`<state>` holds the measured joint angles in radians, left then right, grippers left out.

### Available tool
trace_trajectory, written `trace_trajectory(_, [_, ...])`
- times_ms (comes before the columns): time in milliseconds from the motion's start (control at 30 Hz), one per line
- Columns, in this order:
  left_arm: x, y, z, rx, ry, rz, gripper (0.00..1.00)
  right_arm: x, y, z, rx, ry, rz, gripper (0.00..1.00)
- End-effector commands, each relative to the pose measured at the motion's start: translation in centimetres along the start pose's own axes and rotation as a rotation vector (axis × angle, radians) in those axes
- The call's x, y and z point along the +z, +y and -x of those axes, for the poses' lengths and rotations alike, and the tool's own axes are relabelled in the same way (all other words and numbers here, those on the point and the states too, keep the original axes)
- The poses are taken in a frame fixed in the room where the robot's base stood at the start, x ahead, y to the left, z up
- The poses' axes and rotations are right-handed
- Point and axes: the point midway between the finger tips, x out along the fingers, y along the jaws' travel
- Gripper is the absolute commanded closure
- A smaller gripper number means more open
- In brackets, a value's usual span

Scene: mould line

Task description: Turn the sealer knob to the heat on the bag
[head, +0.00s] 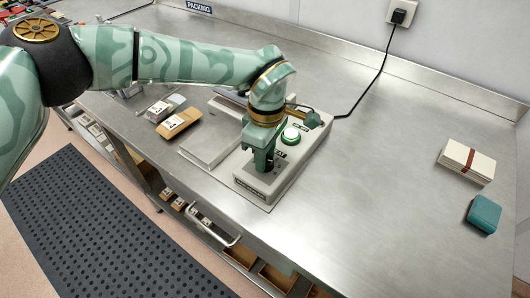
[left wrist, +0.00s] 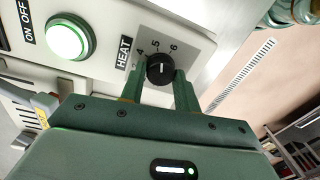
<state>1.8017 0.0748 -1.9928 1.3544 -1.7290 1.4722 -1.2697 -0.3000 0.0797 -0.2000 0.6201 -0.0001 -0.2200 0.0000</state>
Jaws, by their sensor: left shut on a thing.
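The sealer (head: 298,157) is a pale grey box on the steel bench, with its long flat part reaching left. Its round green lamp (head: 291,134) is lit; it also shows in the left wrist view (left wrist: 69,38). My left gripper (head: 265,168) points down at the HEAT panel and hides the knob in the head view. In the left wrist view, the black heat knob (left wrist: 160,70) sits between the fingers, which are shut on it. The numbers 4, 5 and 6 show around it; its exact setting is too small to tell. My right gripper is not in view.
A brown packet with a white label (head: 180,122) lies left of the sealer; I cannot tell whether it is the bag. A banded card stack (head: 466,160) and a teal box (head: 484,214) lie at the right. A black cable runs to the wall socket (head: 400,14). The bench's middle right is clear.

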Motion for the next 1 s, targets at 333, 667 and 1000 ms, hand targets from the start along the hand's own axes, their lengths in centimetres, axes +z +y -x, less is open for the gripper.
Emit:
trace_trajectory(333, [-0.03, 0.12, 0.06, 0.001, 0.017, -0.300, 0.91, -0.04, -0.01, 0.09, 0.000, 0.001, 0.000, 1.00])
trace_trajectory(667, [0.01, 0.18, 0.07, 0.002, 0.027, -0.483, 0.91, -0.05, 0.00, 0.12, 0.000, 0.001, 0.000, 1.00])
trace_trajectory(1000, [0.01, 0.22, 0.09, 0.003, 0.030, -0.544, 0.91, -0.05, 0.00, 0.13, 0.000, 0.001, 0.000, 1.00])
